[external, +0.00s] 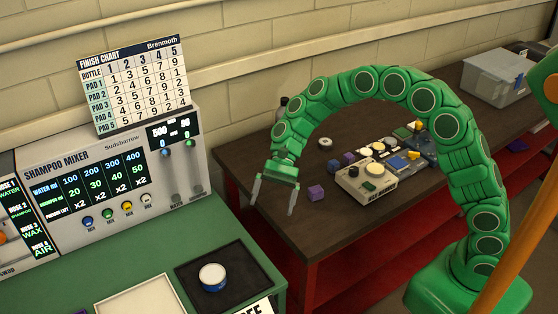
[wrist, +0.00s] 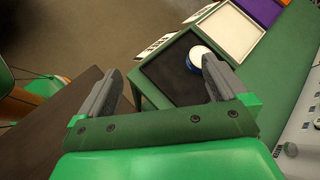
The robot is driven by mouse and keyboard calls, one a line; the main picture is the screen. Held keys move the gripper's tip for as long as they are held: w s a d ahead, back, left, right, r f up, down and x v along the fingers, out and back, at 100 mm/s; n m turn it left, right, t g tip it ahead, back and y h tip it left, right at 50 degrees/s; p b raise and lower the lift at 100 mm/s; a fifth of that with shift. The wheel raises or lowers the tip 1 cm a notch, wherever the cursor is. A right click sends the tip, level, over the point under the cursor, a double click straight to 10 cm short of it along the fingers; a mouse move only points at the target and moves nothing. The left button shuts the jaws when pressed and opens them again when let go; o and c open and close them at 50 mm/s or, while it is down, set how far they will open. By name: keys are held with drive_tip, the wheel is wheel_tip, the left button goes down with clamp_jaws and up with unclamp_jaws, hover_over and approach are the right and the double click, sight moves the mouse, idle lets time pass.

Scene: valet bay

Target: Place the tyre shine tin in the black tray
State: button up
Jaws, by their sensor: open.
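A round tin (external: 212,276) with a white top and a blue side sits in the black tray (external: 248,266) on the green bench. In the wrist view the tin (wrist: 197,57) lies in the upper right part of the black tray (wrist: 172,88), partly behind a finger. My gripper (external: 273,207) is open and empty, up and to the right of the tray in the external view, apart from the tin. In the wrist view my gripper (wrist: 160,85) shows its two grey fingers spread wide. I cannot read the tin's label.
A white tray (external: 140,303) lies beside the black one. The shampoo mixer (external: 110,180) stands at the back of the green bench.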

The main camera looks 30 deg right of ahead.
drive_tip(key=s+d+r+n+t+h, duration=0.2)
drive_tip(key=s+d, duration=0.7)
drive_tip(key=d, duration=0.5)
drive_tip(key=s+d+r+n+t+h, duration=0.1)
drive_tip(key=s+d+h, duration=0.3)
drive_tip(key=s+d, duration=0.5)
drive_tip(key=s+d+r+n+t+h, duration=0.2)
drive_tip(key=s+d, duration=0.8)
drive_tip(key=d, duration=0.9)
drive_tip(key=shift+d+r+n+t+h, duration=0.3)
drive_tip(key=shift+r+n+h, duration=0.15)
drive_tip(key=shift+r, duration=0.4)
